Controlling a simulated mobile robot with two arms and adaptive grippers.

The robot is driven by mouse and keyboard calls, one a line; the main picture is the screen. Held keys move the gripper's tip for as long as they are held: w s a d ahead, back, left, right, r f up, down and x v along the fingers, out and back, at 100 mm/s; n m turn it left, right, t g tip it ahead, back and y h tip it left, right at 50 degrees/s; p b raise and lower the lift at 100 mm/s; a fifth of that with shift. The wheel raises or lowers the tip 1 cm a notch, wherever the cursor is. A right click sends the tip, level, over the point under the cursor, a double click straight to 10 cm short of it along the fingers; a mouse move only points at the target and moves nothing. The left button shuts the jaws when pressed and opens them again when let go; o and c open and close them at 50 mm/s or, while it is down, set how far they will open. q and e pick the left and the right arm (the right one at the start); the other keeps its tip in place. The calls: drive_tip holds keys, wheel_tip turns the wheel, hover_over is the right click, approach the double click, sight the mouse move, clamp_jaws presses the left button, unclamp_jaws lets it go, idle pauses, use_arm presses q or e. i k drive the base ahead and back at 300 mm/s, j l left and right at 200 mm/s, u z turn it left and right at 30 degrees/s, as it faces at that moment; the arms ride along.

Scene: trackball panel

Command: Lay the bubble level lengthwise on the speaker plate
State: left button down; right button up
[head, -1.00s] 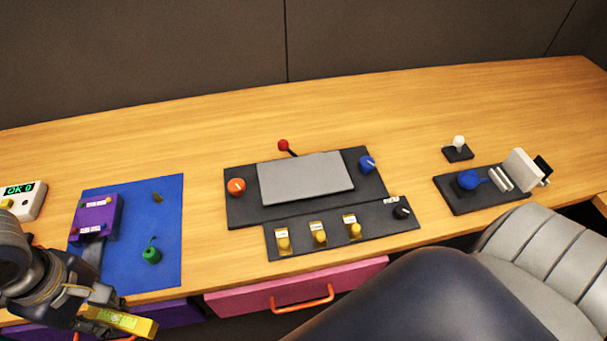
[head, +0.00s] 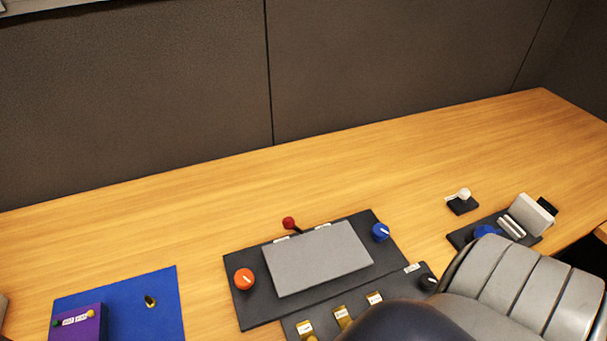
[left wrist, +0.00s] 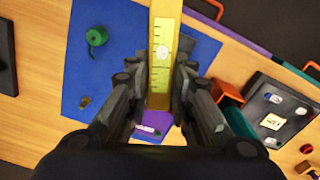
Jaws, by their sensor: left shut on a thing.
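The bubble level (left wrist: 161,50) is a yellow bar with a pale round vial, seen in the left wrist view. My left gripper (left wrist: 160,75) is shut on it, with one finger on each side. The level runs past the top edge of that view. The left gripper is outside the head view now. A flat grey plate (head: 320,258), which looks like the speaker plate, lies on a dark panel (head: 250,305) in the head view. Its top is bare. My right gripper is in neither view.
An orange knob (head: 244,279), a blue knob (head: 381,232) and a red-tipped lever (head: 289,223) stand around the plate. A blue mat (head: 125,300) with a purple box (head: 78,325) lies to the left. The wooden desk (head: 200,230) behind is clear.

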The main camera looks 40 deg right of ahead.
sight(317, 255)
drive_tip(key=z, duration=1.75)
